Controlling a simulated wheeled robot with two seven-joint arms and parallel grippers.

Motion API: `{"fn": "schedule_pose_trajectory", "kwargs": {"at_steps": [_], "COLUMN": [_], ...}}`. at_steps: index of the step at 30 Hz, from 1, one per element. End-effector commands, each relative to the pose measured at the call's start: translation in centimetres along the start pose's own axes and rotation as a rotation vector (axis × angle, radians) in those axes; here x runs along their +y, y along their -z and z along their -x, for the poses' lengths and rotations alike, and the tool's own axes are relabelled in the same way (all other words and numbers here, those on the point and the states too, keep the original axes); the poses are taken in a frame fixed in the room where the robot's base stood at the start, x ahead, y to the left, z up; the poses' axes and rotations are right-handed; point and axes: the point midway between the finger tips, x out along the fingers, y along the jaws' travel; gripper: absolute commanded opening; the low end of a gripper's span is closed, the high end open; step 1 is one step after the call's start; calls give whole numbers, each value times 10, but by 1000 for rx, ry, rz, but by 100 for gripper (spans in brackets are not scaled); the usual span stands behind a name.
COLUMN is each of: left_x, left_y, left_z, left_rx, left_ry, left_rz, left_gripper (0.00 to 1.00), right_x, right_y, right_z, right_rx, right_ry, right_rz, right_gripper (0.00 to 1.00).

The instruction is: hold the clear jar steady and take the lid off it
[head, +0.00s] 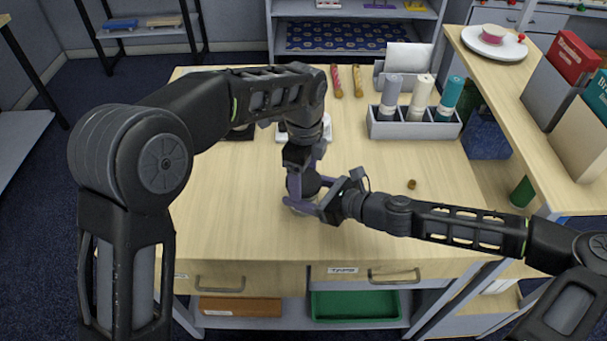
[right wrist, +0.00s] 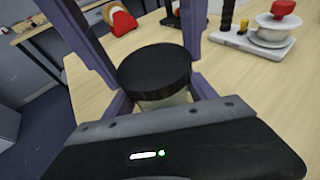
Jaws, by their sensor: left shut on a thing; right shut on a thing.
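The clear jar (right wrist: 165,101) stands on the table with its round black lid (right wrist: 155,68) on top. In the head view the dark lid (head: 302,184) shows between the grippers, and most of the jar is hidden. My left gripper (head: 306,172) comes down from above, its purple fingers on either side of the lid, shut on it. My right gripper (head: 313,196) reaches in from the right, lower down, shut on the jar's body. In the right wrist view the lid sits directly over the jar; I cannot tell whether it is loose.
A grey rack (head: 413,130) with several coloured cylinders stands at the back right of the table (head: 235,215). A small brown piece (head: 411,184) lies right of the jar, near my right arm. A pale-based device (right wrist: 255,40) stands behind the jar. The left front is clear.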

Motion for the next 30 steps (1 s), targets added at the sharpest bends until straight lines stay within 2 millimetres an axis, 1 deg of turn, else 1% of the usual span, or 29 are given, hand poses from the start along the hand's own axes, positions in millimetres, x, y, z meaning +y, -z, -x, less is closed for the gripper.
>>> {"fn": "schedule_pose_trajectory", "kwargs": {"at_steps": [2, 3, 9, 10, 19, 23, 27, 30], "left_x": [0, 0, 0, 0, 0, -1, -1, 0], "left_y": [0, 0, 0, 0, 0, 0, 0, 0], "left_z": [0, 0, 0, 0, 3, 16, 35, 43], "left_rx": [0, 0, 0, 0, 0, 1, 1, 1], "left_ry": [1, 1, 1, 1, 2, 4, 3, 2], "left_rz": [0, 0, 0, 0, 0, 0, 0, 0], "left_gripper": [25, 77, 93, 95, 95, 95, 95, 95], "right_x": [0, 0, 0, 0, 0, 0, 0, 0], "right_y": [0, 0, 0, 0, 0, 0, 0, 0], "right_z": [0, 0, 0, 0, 0, 0, 0, 0], "right_rx": [0, 0, 0, 0, 0, 0, 0, 0], "right_ry": [0, 0, 0, 0, 0, 0, 0, 0], "right_rz": [0, 0, 0, 0, 0, 0, 0, 0], "right_gripper": [0, 0, 0, 0, 0, 0, 0, 0]}}
